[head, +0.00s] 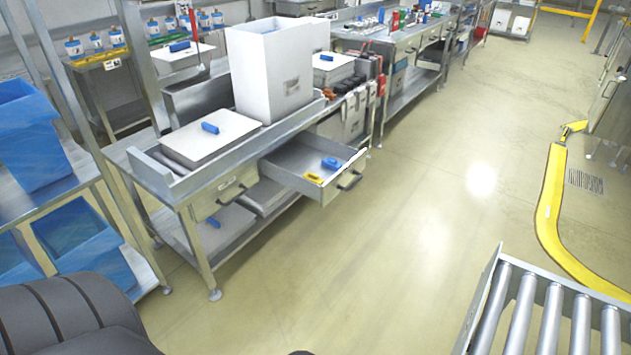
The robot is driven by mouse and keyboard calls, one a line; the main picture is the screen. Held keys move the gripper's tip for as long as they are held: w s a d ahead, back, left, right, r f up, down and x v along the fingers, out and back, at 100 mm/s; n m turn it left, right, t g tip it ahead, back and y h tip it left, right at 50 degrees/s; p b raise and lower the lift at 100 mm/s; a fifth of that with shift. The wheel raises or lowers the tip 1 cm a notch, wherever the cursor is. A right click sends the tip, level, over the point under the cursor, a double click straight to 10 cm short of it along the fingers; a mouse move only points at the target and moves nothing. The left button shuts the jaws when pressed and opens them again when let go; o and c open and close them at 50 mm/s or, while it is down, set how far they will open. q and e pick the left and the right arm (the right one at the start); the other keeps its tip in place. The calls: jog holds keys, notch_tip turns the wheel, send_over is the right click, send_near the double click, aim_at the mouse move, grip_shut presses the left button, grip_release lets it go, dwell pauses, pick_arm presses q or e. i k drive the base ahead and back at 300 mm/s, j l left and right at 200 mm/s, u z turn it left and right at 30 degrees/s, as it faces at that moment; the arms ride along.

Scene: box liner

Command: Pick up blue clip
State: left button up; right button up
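Several blue clip-like pieces are in view. One blue clip (331,163) lies in the open drawer (290,172) of the near metal workbench, beside a small yellow piece (314,178) at the drawer's front edge. Another blue piece (210,128) lies on a white flat board on the bench top. A third blue piece (213,222) shows on the lower shelf, partly hidden behind the bench front. Further blue pieces lie on white boards farther back. Neither of my grippers is in view.
A tall white box (270,70) stands on the bench behind the board. Blue bins (35,140) sit on a rack at the left. A roller conveyor (545,315) is at the lower right, near a yellow floor barrier (548,205). The floor between is clear.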

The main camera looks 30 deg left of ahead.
aim_at(329, 163)
jog(key=u, duration=1.25)
